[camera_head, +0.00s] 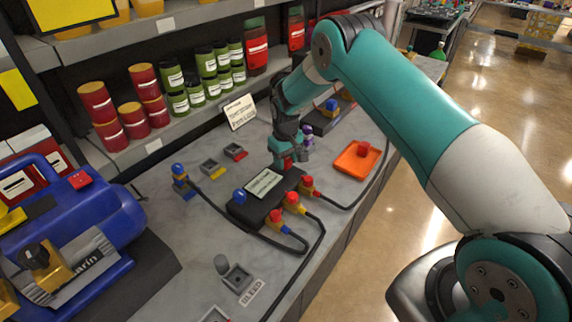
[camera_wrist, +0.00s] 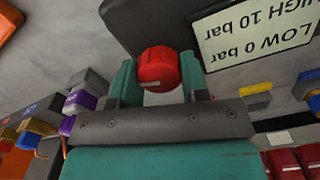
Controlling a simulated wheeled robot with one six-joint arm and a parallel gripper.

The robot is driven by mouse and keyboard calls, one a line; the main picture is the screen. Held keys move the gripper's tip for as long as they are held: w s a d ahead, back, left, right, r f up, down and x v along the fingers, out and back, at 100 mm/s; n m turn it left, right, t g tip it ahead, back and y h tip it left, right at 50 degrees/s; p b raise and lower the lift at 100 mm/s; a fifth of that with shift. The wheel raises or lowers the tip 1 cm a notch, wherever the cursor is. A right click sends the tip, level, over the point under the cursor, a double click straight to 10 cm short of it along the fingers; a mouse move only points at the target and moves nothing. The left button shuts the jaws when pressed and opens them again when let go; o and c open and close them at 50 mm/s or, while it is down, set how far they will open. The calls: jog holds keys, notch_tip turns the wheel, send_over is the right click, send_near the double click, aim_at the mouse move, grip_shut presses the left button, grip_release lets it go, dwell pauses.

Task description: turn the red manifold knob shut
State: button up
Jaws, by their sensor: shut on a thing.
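The black manifold (camera_head: 285,187) lies on the grey bench with a pale label (camera_head: 264,183) on top and a blue knob (camera_head: 239,196) at its left end. The red manifold knob (camera_wrist: 158,68) shows plainly in the wrist view. My gripper (camera_wrist: 158,76) is shut on it, with one teal finger on each side. A pale mark shows low on the knob's face. In the head view my gripper (camera_head: 286,162) reaches down onto the manifold's far end and hides most of the red knob there. The label in the wrist view (camera_wrist: 255,35) reads low 0 bar, high 10 bar.
Hoses with red and yellow plugs (camera_head: 293,203) run from the manifold's front side. An orange tray (camera_head: 357,160) holding a red part lies to the right. A purple-topped stack (camera_head: 307,133) stands close behind my gripper. A blue pump (camera_head: 75,215) is at left.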

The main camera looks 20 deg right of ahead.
jog(key=m+b, duration=0.2)
jog(key=m, duration=0.1)
jog(key=shift+f+m+b, duration=0.1)
jog(key=shift+m+b, duration=0.3)
jog(key=m+b, duration=0.2)
jog(key=m, duration=0.1)
jog(key=shift+m, duration=0.3)
jog(key=m+b, duration=0.1)
jog(key=m, duration=0.2)
jog(key=shift+m+b, duration=0.85)
jog(key=shift+m, duration=1.25)
jog(key=shift+r, duration=0.2)
jog(key=o, duration=0.9)
